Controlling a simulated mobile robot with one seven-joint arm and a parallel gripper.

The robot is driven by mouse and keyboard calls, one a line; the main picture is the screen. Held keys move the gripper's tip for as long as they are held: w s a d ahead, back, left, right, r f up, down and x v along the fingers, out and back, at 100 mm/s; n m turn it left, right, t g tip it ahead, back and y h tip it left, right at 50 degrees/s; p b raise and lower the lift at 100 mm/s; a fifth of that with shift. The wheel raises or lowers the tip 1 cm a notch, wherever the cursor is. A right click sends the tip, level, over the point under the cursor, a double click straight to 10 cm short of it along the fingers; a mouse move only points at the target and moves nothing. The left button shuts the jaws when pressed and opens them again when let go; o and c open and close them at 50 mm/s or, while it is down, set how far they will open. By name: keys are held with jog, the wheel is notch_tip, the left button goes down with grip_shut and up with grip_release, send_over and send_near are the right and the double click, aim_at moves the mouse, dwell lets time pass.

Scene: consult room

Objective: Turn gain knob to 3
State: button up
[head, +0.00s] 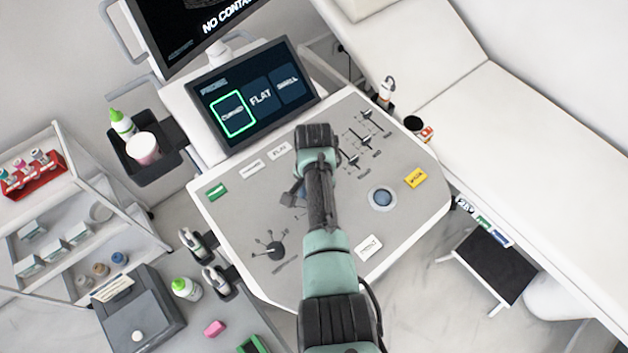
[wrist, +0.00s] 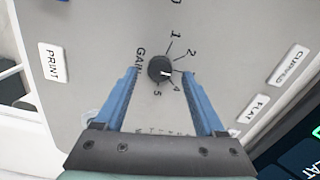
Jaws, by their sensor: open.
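The gain knob (wrist: 159,69) is a round black knob on the grey panel. Its white mark faces right, toward the right finger, between the figures 2 and 4. The figures 1, 2, 4 and 5 show around it; no 3 shows, and the right finger covers that part of the scale. My gripper (wrist: 163,74) is open, one blue finger on each side of the knob. I see gaps to both fingers, but cannot judge height. In the head view my gripper (head: 300,190) is over the console panel (head: 228,220), and I cannot make out the gain knob there.
A PRINT button (wrist: 53,63) is left of the knob; FLAT (wrist: 256,108) and CURVED (wrist: 288,66) are at right. Another dark control (head: 276,250), sliders (head: 355,140), a trackball (head: 382,197) and a touchscreen (head: 253,95) surround my arm. An exam couch (head: 520,130) stands right.

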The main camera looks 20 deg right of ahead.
notch_tip(320, 180, up, 11)
jog(key=shift+b, duration=0.4)
dwell(0.4)
jog(key=w+a+r+n+t+h, duration=0.1)
jog(key=w+a+r+n+t, duration=0.15)
jog(key=w+r+t, duration=0.7)
jog(key=w+a+r+n+t, duration=0.1)
jog(key=w+r+n+t, duration=0.1)
jog(key=r, duration=0.8)
jog(key=w+a+r+n+t, duration=0.1)
jog(key=r+t, duration=0.1)
jog(key=r, duration=0.7)
jog(key=s+a+r+n+t, duration=0.2)
jog(key=s+r+t, duration=0.2)
jog(key=r, duration=0.6)
jog(key=s+a+r+n+t, duration=0.2)
jog(key=s+r+t, duration=0.2)
jog(key=r, duration=0.6)
jog(key=s+a+r+n+t+y, duration=0.1)
jog(key=s+r+t, duration=0.5)
jog(key=s+r, duration=0.6)
jog(key=shift+s+a+n+b, duration=0.3)
jog(key=shift+s+a+n, duration=0.25)
jog(key=shift+s+a, duration=0.15)
jog(key=shift+r, duration=0.1)
